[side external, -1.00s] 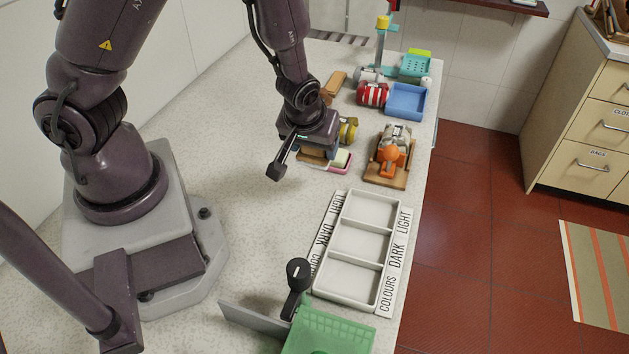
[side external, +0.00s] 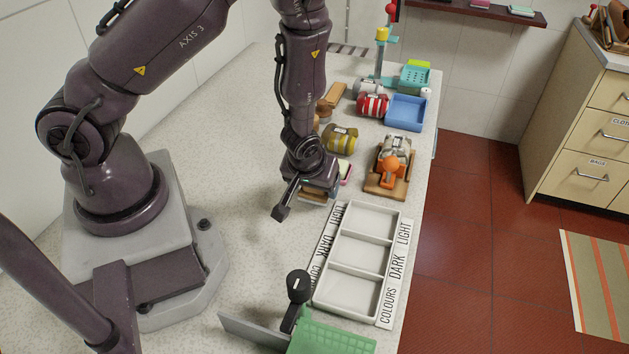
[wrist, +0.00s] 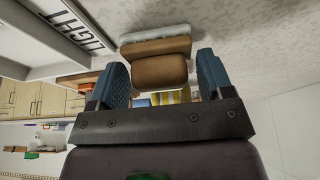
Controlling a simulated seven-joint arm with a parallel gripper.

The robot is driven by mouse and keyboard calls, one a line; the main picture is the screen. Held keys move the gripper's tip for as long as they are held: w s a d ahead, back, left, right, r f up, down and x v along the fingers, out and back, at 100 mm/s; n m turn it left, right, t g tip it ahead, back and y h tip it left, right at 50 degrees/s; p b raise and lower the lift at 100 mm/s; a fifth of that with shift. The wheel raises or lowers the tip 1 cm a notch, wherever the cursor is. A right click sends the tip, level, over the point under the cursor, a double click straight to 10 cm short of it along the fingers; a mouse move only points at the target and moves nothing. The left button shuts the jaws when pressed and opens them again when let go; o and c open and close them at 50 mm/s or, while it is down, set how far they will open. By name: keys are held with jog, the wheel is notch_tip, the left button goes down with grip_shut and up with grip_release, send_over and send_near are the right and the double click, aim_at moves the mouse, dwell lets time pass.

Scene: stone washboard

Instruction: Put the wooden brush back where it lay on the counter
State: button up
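The wooden brush (wrist: 158,70) shows in the wrist view as a brown block with pale bristles (wrist: 156,33) on its counter side. Its wooden part sits between the two blue fingertips of my gripper (wrist: 163,77). In the side external view my gripper (side external: 312,188) is low over the counter (side external: 245,255), above the top end of the sorting tray. A brown strip of the brush (side external: 312,198) shows just under it. Whether the bristles touch the counter I cannot tell.
A white three-part tray (side external: 350,253) labelled LIGHT, DARK, COLOURS lies near my gripper. A pink-edged sponge (side external: 346,171), a yellow cylinder (side external: 341,140) and an orange-fronted item on a wooden board (side external: 387,187) stand behind. A green rack (side external: 330,339) is in front. Counter left of my gripper is clear.

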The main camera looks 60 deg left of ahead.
jog(key=shift+o, duration=1.2)
jog(key=s+d+r+m+h, duration=0.1)
jog(key=s+d+r+h, duration=0.1)
jog(key=r, duration=0.5)
jog(key=s+d+r+m+h, duration=0.1)
jog(key=s+d+r+m, duration=0.15)
jog(key=r, duration=0.45)
jog(key=s+d+r+m+h, duration=0.1)
jog(key=d+r+h, duration=0.15)
jog(key=r, duration=0.45)
jog(key=s+a+r+m+t+y, duration=0.2)
jog(key=s+r, duration=0.4)
jog(key=r, duration=0.6)
jog(key=shift+s+a+m, duration=0.4)
jog(key=shift+a+m, duration=0.3)
jog(key=shift+m, duration=0.55)
jog(key=shift+r, duration=0.1)
